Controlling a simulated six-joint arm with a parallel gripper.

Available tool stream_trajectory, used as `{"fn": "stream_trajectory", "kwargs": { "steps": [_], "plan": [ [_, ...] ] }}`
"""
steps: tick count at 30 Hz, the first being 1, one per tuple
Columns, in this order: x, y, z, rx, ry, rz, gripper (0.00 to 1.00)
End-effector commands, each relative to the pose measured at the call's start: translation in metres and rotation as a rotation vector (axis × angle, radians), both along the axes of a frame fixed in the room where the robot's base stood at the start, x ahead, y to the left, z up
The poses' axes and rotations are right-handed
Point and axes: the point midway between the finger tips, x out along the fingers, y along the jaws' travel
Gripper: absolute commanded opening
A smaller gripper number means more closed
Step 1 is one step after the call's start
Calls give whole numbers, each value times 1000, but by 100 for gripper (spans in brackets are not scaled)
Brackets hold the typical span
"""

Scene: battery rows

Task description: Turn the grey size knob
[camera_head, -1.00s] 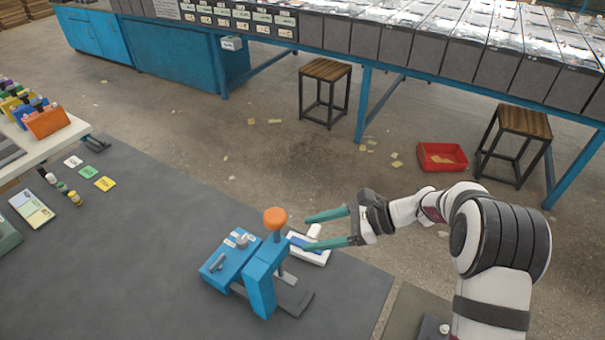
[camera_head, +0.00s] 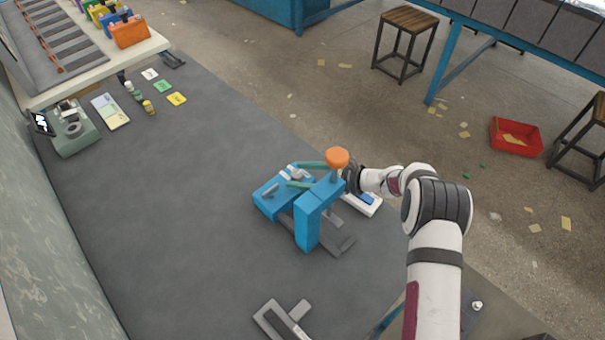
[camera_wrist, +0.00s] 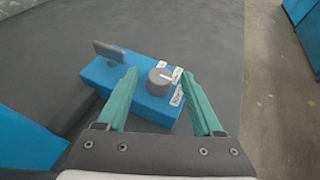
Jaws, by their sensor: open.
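The grey size knob (camera_wrist: 159,82) is a round dial with a white pointer mark, on top of a blue box (camera_wrist: 143,101). White labels (camera_wrist: 177,95) lie around the knob. In the wrist view my gripper (camera_wrist: 160,74) is open, with one green finger on each side of the knob; I cannot tell whether they touch it. In the head view my gripper (camera_head: 293,174) reaches over the blue box (camera_head: 268,203) from the right, behind the orange-topped blue post. The knob is small and partly hidden there.
The blue post (camera_head: 308,220) with its orange ball top (camera_head: 337,158) stands close to my fingers. A grey upright plate (camera_wrist: 112,50) rises from the box's far left. A white and blue item (camera_head: 364,201) lies right of the post. The dark mat (camera_head: 190,200) is clear to the left.

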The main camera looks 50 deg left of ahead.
Motion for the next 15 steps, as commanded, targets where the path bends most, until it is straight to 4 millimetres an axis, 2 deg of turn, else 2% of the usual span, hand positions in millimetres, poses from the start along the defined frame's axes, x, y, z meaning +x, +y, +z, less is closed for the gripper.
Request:
{"fn": "stream_trajectory", "kwargs": {
  "steps": [7, 15],
  "plan": [
    [0, 0, 0, 0, 0, 0, 66],
    [0, 0, 0, 0, 0, 0, 17]
  ]
}}
